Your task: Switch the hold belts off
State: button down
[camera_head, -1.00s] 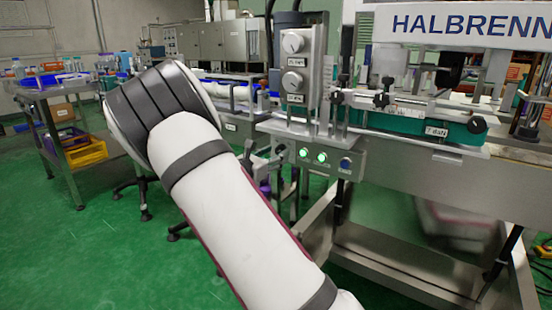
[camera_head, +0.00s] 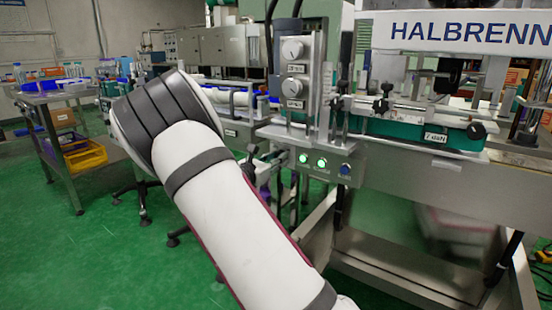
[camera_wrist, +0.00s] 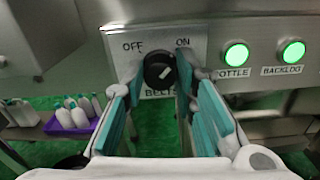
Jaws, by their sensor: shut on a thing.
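The belts switch (camera_wrist: 159,71) is a round black knob on the machine's front panel, in the middle of the wrist view. OFF is printed at its upper left, ON at its upper right, and a BELTS label, partly hidden, is below it. Its white mark appears to slant toward the upper right, the ON side. My gripper (camera_wrist: 162,84) has its teal-padded fingers on either side of the knob and is shut on it. In the head view my white arm hides the gripper and the knob.
Two green-lit buttons, BOTTLE (camera_wrist: 236,52) and BACKLOG (camera_wrist: 292,51), sit right of the knob; they also show in the head view as BOTTLE (camera_head: 303,159) and BACKLOG (camera_head: 322,163). A purple tray (camera_wrist: 68,127) with white bottles stands lower left.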

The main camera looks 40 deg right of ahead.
jog(key=shift+r+p, duration=0.1)
jog(key=shift+p, duration=0.25)
jog(key=n+p, duration=0.3)
jog(key=p, duration=0.3)
jog(key=shift+r+n, duration=0.15)
jog(key=shift+n, duration=0.15)
jog(key=n+p, duration=0.7)
jog(key=n, duration=0.2)
jog(key=n+p, duration=0.4)
jog(key=n, duration=0.1)
jog(key=shift+f+p, duration=0.3)
jog(key=shift+f, duration=0.05)
jog(key=shift+w, duration=0.1)
jog(key=c, duration=1.3)
grip_release()
jog(key=shift+a, duration=0.15)
